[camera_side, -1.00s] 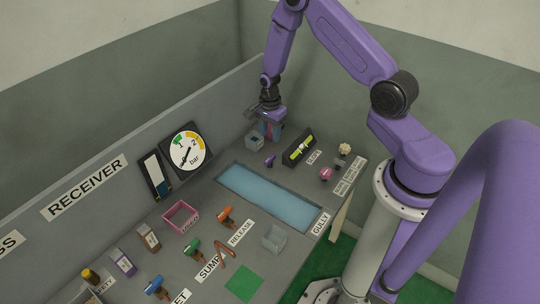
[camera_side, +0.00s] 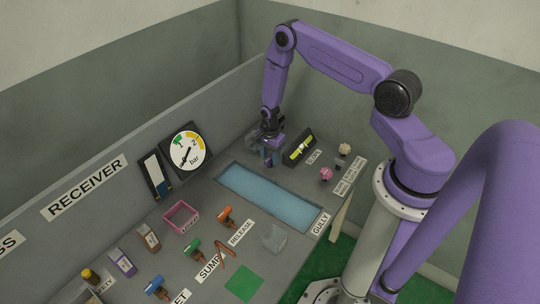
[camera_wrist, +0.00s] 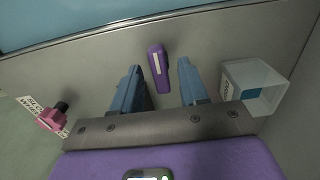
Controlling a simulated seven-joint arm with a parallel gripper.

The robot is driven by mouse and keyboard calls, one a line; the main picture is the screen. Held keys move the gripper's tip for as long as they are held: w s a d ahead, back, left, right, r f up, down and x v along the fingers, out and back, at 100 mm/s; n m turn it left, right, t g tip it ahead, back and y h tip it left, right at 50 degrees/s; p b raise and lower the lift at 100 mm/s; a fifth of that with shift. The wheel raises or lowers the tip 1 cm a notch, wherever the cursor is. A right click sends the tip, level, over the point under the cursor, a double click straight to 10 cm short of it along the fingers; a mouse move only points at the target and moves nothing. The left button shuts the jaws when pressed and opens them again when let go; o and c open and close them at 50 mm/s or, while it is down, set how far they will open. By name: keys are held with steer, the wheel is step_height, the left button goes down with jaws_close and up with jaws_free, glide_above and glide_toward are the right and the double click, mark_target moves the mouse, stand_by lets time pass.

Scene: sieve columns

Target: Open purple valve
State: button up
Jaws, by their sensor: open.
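The purple valve handle (camera_wrist: 157,67) shows in the wrist view as a short upright bar with a pale stripe. It lies between the two blue fingers of my gripper (camera_wrist: 160,76), slightly beyond their tips, with a gap on each side. My gripper is open and nothing is held. In the side view my gripper (camera_side: 270,160) points down over the bench beyond the blue basin, and it mostly hides the purple valve there. I cannot tell the exact height of the fingertips over the handle.
A clear cup (camera_wrist: 255,86) stands close to the right finger. A pink knob (camera_wrist: 52,118) is at the left, and also shows in the side view (camera_side: 325,174). The blue basin (camera_side: 268,195) lies in front. A black yellow-green level gauge (camera_side: 299,148) stands beside my gripper.

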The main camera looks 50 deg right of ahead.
jaws_close()
